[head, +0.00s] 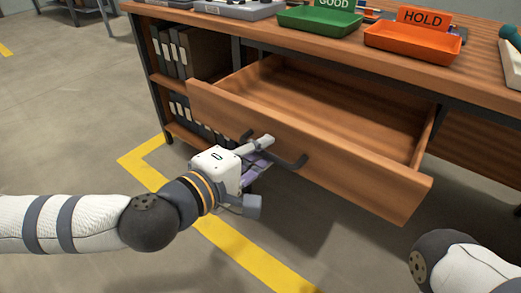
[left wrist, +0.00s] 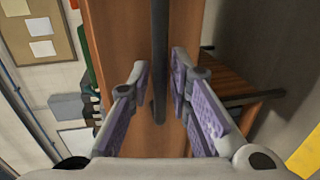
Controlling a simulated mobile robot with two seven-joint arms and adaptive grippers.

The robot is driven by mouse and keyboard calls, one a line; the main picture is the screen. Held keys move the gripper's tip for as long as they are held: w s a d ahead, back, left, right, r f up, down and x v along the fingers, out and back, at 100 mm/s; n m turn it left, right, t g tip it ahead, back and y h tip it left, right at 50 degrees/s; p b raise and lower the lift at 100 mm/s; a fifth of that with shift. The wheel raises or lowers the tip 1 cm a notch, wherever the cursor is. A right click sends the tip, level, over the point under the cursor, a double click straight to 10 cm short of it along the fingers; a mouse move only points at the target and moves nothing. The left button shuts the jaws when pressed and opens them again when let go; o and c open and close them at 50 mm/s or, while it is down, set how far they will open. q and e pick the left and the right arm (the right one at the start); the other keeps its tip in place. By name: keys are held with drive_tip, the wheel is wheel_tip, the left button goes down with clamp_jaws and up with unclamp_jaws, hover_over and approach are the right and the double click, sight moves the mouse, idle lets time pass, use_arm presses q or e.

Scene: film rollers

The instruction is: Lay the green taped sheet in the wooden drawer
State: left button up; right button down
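The wooden drawer (head: 350,165) is pulled out of the bench, and the part of its floor that shows is bare. Its dark bar handle (head: 290,162) is on the front panel. My left gripper (head: 267,154) is at this handle. In the left wrist view, its purple-padded fingers (left wrist: 160,80) are apart, one on each side of the handle bar (left wrist: 160,50), with narrow gaps showing. I cannot make out the green taped sheet in either view. My right gripper is out of view; only a right arm link shows at the lower right.
A green GOOD tray (head: 318,22) and an orange HOLD tray (head: 412,42) stand on the bench top (head: 480,75). Shelves with dark binders (head: 172,52) are left of the drawer. The floor in front is clear, with yellow tape (head: 240,250).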

use_arm(q)
clamp_jaws()
drive_tip(key=v, duration=0.1)
drive_tip(key=p+v, duration=0.1)
drive_tip(key=shift+s+a+f, duration=0.15)
drive_tip(key=shift+s+f, duration=0.05)
drive_tip(key=shift+s, duration=0.05)
drive_tip(key=o, duration=0.6)
unclamp_jaws()
drive_tip(key=shift+c, duration=0.2)
drive_tip(key=v, duration=0.7)
drive_tip(key=shift+s+a, duration=0.2)
drive_tip(key=shift+s, duration=0.05)
